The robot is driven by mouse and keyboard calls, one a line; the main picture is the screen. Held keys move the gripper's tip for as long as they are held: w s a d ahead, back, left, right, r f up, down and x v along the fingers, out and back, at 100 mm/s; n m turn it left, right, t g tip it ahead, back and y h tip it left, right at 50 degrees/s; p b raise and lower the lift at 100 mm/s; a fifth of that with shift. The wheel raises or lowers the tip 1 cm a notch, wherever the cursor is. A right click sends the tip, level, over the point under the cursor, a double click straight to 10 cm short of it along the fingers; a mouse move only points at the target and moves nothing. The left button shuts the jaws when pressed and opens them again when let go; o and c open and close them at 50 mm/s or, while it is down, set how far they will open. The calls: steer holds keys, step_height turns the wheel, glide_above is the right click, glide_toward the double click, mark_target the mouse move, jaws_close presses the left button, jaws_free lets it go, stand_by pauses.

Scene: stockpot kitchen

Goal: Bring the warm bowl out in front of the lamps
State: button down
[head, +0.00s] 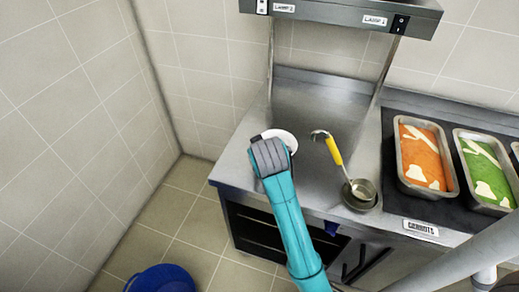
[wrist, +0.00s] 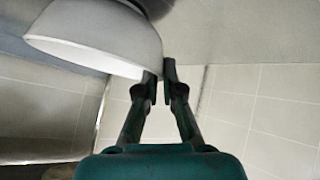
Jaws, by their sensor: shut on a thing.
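The white bowl (head: 284,136) is at the left front part of the steel counter, mostly covered by my gripper (head: 268,150) in the head view. In the wrist view the bowl (wrist: 95,35) fills the upper left. My gripper (wrist: 163,75) is shut on the bowl's rim there, one finger on each side of its wall. I cannot tell whether the bowl rests on the counter or is slightly raised. The lamp shelf (head: 340,12), with labels for two lamps and switches, hangs above and behind the bowl.
Food pans of orange (head: 423,157) and green (head: 486,170) stand farther right. A blue bucket (head: 163,279) is on the floor. The counter behind the bowl is clear.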

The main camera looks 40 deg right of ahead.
steer(key=shift+f, duration=0.1)
steer(key=c, duration=1.3)
jaws_free()
steer(key=v, duration=1.2)
